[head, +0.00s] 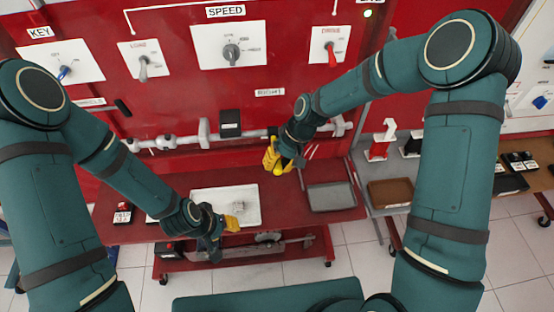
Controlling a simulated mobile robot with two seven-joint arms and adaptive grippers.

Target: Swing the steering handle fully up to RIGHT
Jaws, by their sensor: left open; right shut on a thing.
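The red trainer board carries a white RIGHT label (270,91) above a grey horizontal shaft (185,140). My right gripper (276,160), with yellow fingers, is at the front of the board below that label, near the shaft's right part. It is shut on the steering handle, which is mostly hidden behind the fingers and wrist, so its exact angle cannot be told. My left gripper (232,223), also yellow-tipped, is open and empty over the front of the white tray, low and to the left of the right gripper.
A white tray (250,192) and a grey tray (330,197) sit on the red bench. Above are the KEY switch (64,72), LOAD lever (143,68), SPEED knob (231,53) and a red-handled lever (331,54). A brown tray (390,193) stands on the right-hand bench.

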